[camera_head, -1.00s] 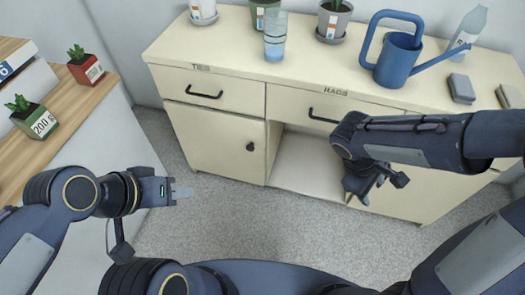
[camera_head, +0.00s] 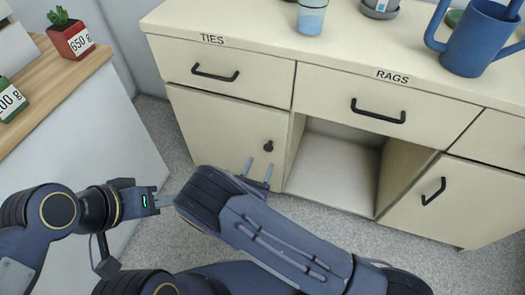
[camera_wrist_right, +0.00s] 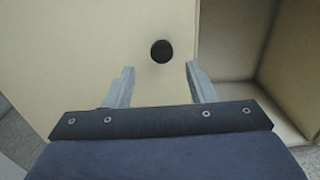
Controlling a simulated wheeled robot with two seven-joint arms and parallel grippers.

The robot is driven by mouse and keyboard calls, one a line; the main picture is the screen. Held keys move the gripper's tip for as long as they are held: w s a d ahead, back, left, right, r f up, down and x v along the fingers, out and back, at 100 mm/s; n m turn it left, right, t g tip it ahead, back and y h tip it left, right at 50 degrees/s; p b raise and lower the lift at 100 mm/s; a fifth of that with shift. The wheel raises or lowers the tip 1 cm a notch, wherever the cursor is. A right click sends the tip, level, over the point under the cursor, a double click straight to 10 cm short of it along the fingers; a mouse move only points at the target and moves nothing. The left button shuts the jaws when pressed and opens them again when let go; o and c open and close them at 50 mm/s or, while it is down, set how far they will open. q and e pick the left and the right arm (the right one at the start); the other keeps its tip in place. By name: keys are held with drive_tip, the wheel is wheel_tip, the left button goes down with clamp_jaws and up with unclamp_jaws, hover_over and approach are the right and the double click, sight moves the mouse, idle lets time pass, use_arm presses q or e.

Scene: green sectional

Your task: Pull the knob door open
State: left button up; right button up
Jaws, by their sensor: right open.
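The cream knob door (camera_head: 215,130) is shut, under the drawer marked TIES. Its round black knob (camera_head: 268,146) is near the door's right edge. My right gripper (camera_head: 258,170) is open and empty, just below the knob in the head view. In the right wrist view the knob (camera_wrist_right: 162,51) lies ahead, centred between and beyond the two fingertips of the right gripper (camera_wrist_right: 160,70), with no contact seen. My left gripper (camera_head: 165,200) is at the lower left, away from the door; its jaw gap is not clear.
An open compartment (camera_head: 335,165) is right of the door. The counter (camera_head: 350,45) carries a blue watering can (camera_head: 470,40) and a glass (camera_head: 311,17). A wooden-topped unit (camera_head: 50,85) with potted plants stands at left. Grey floor lies in front.

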sight(268, 149)
drive_tip(key=b+x, duration=0.1)
drive_tip(key=x, duration=0.6)
drive_tip(key=shift+s, duration=0.1)
clamp_jaws()
